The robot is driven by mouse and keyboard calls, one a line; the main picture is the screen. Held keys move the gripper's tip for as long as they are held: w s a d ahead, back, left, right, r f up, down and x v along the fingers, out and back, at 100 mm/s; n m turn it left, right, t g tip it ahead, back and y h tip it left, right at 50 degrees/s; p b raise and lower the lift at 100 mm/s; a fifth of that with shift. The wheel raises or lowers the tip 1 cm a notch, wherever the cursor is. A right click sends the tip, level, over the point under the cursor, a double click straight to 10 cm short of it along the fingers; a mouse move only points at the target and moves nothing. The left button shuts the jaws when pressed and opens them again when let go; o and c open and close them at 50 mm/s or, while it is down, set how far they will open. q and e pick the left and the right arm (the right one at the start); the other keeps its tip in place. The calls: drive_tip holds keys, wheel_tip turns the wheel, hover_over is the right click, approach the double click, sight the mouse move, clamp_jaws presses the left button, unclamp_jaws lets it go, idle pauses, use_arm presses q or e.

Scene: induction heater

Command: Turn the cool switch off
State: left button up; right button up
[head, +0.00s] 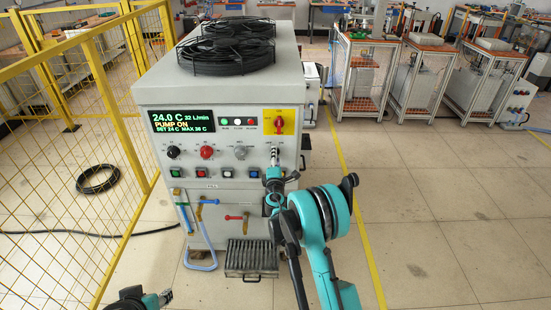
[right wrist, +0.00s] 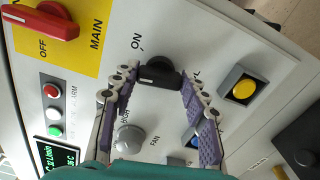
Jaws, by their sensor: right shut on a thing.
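The cool switch is a black rotary knob (right wrist: 158,74) on the cabinet's front panel, shown in the right wrist view beside the printed word ON. Its name label is covered by my gripper. My right gripper (right wrist: 155,84) has its two purple-padded fingers on either side of the knob, shut on it. In the head view my right gripper (head: 274,156) is at the right of the panel and hides the knob. The display (head: 182,121) reads PUMP ON, 24.0 C and 32 L/min. Only the tip of my left gripper (head: 166,297) shows at the bottom left.
A grey fan knob (right wrist: 130,138) and a yellow button (right wrist: 243,89) are close to my right fingers. A red main switch (right wrist: 40,22) is above on a yellow plate. A yellow fence (head: 97,62) stands left of the cabinet.

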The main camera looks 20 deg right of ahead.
drive_tip(key=o, duration=1.2)
drive_tip(key=shift+c, duration=0.2)
drive_tip(key=v, duration=1.2)
